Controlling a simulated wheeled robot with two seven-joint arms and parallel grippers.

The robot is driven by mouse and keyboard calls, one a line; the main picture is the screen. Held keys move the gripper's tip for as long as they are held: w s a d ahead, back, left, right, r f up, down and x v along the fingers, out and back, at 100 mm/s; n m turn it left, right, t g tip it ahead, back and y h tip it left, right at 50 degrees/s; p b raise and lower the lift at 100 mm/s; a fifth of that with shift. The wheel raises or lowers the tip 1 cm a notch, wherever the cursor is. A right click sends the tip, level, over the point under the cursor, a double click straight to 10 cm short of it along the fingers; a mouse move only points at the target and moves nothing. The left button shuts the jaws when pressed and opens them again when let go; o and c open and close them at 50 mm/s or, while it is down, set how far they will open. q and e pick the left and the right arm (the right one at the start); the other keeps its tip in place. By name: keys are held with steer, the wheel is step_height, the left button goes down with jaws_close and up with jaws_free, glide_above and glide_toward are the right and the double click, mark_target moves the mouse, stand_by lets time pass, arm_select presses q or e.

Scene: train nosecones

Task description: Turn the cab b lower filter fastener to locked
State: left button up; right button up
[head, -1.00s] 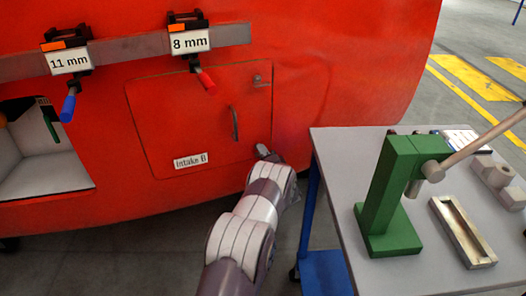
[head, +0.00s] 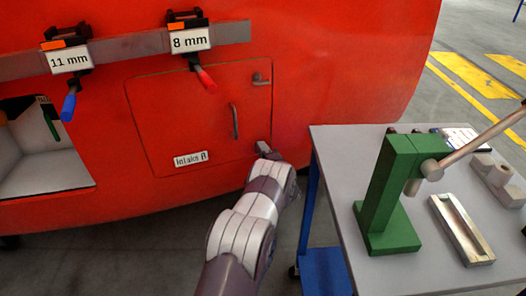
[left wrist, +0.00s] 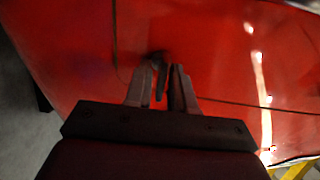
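The red filter panel (head: 175,110) labelled "Intake B" is flush in the red nosecone in the head view. Its upper fastener (head: 261,79) is a small grey latch at the top right corner. The lower fastener is at the lower right corner, mostly hidden by my left gripper (head: 263,148). In the left wrist view the lower fastener (left wrist: 158,58) shows as a small dark piece at the fingertips. My left gripper (left wrist: 162,75) has its fingers apart, one on each side of the dark piece. Firm contact cannot be made out. My right gripper is not in view.
A grey table (head: 335,150) with a green press (head: 390,190) and a metal tray (head: 462,230) stands close right of my arm. Tools with red (head: 206,80) and blue (head: 69,105) handles hang on a rail above. An open compartment (head: 45,170) is at left.

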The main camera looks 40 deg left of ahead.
arm_select(q)
steer(key=p+v, duration=0.2)
steer(key=v, duration=1)
steer(key=shift+s+d, duration=0.2)
steer(key=shift+d, duration=0.1)
